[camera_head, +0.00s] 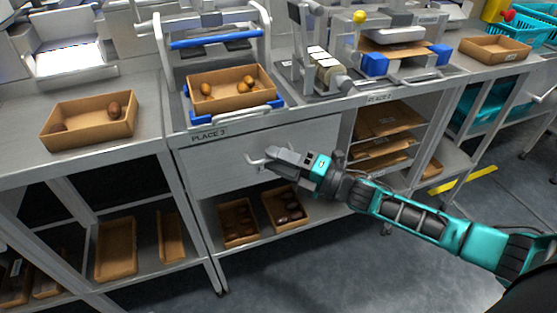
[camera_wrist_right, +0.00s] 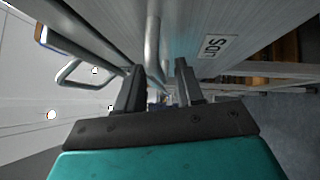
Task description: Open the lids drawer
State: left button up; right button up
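The drawer is a plain grey metal front (camera_head: 222,158) under the counter marked PLACE 3, and it looks flush with the bench. Its bar handle (camera_head: 254,161) shows just left of my right gripper (camera_head: 268,156). In the right wrist view, my right gripper (camera_wrist_right: 158,75) has its fingers apart. The handle bar (camera_wrist_right: 152,45) runs down toward the gap between them; I cannot tell whether a finger touches it. A partly readable label (camera_wrist_right: 215,46) sits on the grey front beside the bar. My left gripper is not in view.
A cardboard box with dates (camera_head: 230,101) stands on the counter above the drawer. Two boxes with dark dates (camera_head: 240,237) are on the shelf below. Open shelves with flat cardboard (camera_head: 385,120) stand to the right. The floor in front is clear.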

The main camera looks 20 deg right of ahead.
jog(key=shift+c, duration=0.3)
grip_shut()
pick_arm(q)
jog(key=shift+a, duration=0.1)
pick_arm(e)
jog(key=shift+s, duration=0.1)
